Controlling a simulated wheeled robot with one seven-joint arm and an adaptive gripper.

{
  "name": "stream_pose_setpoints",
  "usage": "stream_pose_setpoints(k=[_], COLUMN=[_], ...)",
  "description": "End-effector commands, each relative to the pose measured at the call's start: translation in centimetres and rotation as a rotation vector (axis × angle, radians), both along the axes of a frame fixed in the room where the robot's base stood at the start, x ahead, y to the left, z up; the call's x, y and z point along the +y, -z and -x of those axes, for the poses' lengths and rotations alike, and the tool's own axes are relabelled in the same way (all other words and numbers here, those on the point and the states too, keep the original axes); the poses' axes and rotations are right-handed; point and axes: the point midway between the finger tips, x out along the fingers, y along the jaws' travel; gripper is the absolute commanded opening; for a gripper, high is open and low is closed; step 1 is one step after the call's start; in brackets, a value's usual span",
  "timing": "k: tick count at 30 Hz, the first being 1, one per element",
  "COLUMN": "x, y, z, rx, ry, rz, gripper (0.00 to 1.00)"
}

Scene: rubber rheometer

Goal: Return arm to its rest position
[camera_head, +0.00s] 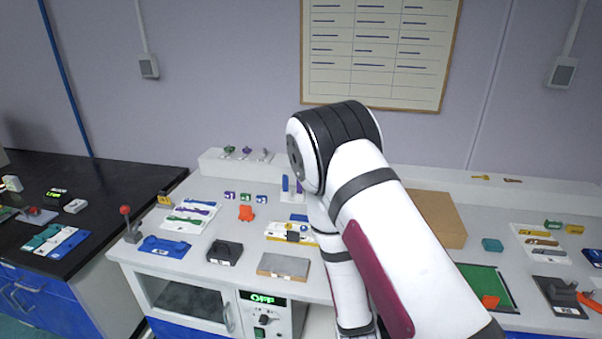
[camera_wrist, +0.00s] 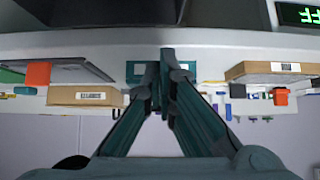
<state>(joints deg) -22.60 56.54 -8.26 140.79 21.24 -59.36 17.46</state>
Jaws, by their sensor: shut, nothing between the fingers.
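My arm (camera_head: 365,180) rises in the middle of the head view, bent at a black-banded joint, with its lower link hanging down in front of the bench. My gripper is hidden or out of frame in the head view. In the wrist view my gripper (camera_wrist: 163,75) has its dark green fingers together, with nothing visible between them. The wrist view appears upside down, with the bench front and objects beyond the fingertips. I cannot tell the exact gap between the fingertips and the bench.
The white bench (camera_head: 210,180) holds a grey plate (camera_head: 284,266), a black block (camera_head: 225,252), a blue tray (camera_head: 164,246) and a cardboard box (camera_head: 436,219). A machine with a lit green display (camera_head: 263,299) sits at the bench front. A dark bench (camera_head: 110,190) stands left.

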Motion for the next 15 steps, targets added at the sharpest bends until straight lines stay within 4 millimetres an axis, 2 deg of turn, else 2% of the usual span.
stream_pose_setpoints(k=[5,10,15], x=[0.9,1.9,2.5], y=[-3.3,-8.3,-13.6], z=[-1.5,-2.6,-2.5], rx=[0.025,0.073,0.116], ry=[0.010,-0.001,-0.033], rz=[-0.059,-0.128,-0.179], gripper=[0.00,0.00,0.00])
